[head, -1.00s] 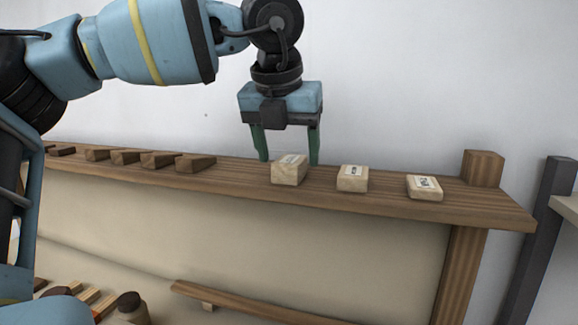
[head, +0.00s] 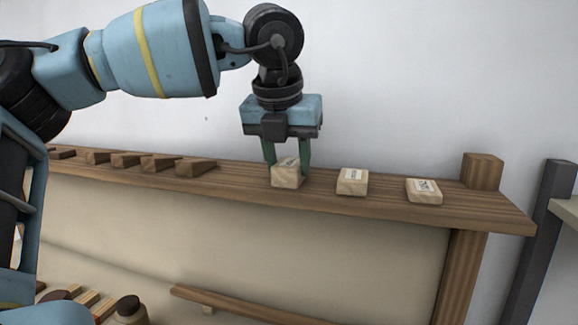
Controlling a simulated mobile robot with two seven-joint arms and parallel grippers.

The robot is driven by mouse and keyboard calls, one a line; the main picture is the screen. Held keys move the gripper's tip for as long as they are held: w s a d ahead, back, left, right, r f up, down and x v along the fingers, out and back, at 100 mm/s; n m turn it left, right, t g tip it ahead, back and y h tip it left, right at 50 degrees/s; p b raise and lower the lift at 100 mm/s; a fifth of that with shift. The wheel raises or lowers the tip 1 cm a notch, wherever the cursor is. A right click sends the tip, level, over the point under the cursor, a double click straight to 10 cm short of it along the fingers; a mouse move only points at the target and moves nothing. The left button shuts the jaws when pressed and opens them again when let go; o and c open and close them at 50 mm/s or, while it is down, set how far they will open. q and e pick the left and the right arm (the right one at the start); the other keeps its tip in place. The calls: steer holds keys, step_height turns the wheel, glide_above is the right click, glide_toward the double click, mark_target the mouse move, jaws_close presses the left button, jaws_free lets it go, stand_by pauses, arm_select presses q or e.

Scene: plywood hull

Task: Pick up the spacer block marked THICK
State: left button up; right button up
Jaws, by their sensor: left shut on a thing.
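My left gripper (head: 287,168) points down over the wooden shelf (head: 400,205). Its green fingers are shut on the tallest pale wooden block (head: 286,179), one finger on each side. The block appears to rest on the shelf, and its label is partly hidden and too small to read. A medium-height labelled block (head: 352,183) sits to its right. A flatter labelled block (head: 424,192) lies further right. I cannot read their labels clearly. My right gripper does not show.
Several dark wooden wedges (head: 196,167) line the shelf to the left. A wooden post (head: 482,170) stands at its right end. A lower wooden rail (head: 250,306) runs below, with wooden pieces (head: 90,297) at the bottom left. The wall behind is bare.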

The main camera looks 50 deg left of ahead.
mark_target(290, 162)
arm_select(q)
steer(key=shift+r, duration=0.15)
